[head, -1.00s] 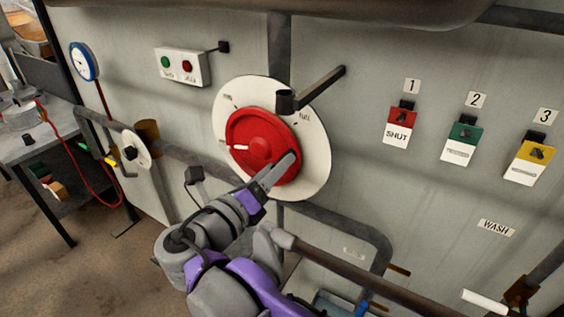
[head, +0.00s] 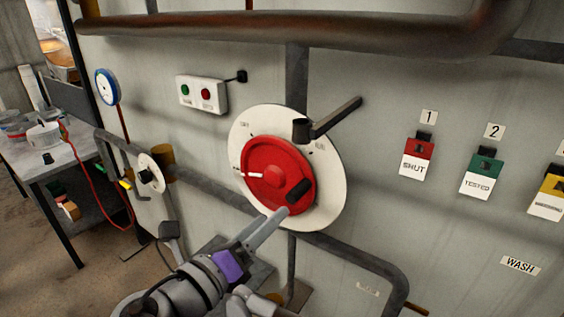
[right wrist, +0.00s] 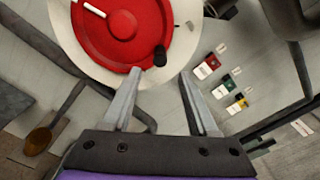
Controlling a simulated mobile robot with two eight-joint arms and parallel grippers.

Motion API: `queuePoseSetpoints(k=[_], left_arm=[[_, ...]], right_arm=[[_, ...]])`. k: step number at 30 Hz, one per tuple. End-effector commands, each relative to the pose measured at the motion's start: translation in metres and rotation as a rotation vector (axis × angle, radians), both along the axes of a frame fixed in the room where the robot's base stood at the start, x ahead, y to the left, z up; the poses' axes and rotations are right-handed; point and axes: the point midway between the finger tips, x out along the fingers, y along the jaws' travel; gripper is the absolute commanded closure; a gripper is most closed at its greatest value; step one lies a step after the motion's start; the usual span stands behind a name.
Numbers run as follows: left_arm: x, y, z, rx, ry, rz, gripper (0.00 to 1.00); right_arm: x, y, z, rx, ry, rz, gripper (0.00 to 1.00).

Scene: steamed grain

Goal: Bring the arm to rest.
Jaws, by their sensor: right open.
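My right gripper (head: 266,229) is just below and in front of the red round dial (head: 270,160) on the wall. In the right wrist view its two fingers (right wrist: 160,95) are apart with nothing between them. The dial also shows in that view (right wrist: 108,38), beyond the fingertips. A dark knob (head: 299,191) sticks out at the dial's lower right; the fingertips look apart from it. A white mark (head: 251,175) sits at the dial's left. My left gripper does not show.
A metal lever (head: 336,117) juts out above the dial's white plate (head: 335,190). Tags in red (head: 418,150), green (head: 487,165) and yellow hang at right. Pipes cross above and below. A table (head: 60,165) with jars stands at far left, beside a red cable.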

Motion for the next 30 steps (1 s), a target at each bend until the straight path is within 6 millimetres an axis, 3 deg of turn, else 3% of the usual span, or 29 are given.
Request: queuePoseSetpoints(k=[4,8,12,15,21,26,27,30], left_arm=[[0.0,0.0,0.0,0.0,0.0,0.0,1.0],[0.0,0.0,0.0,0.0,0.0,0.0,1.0],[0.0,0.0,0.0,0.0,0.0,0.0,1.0],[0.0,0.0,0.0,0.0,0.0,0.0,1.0],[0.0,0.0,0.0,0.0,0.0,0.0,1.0],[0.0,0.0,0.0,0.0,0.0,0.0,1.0],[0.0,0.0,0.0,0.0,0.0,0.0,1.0],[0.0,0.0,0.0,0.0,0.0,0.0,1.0]], right_arm=[[0.01,-0.037,-0.03,0.168,0.02,-0.051,0.41],[0.012,-0.102,-0.091,0.534,0.023,-0.19,0.41],[-0.012,-0.171,-0.169,1.06,-0.067,-0.467,0.41],[-0.039,-0.204,-0.218,1.435,-0.207,-0.719,0.41],[-0.092,-0.233,-0.29,2.097,-0.674,-1.3,0.41],[-0.114,-0.235,-0.317,2.418,-1.075,-1.687,0.41],[-0.117,-0.235,-0.321,-2.317,1.084,1.651,0.41],[-0.12,-0.234,-0.325,-2.143,1.088,1.584,0.41]])
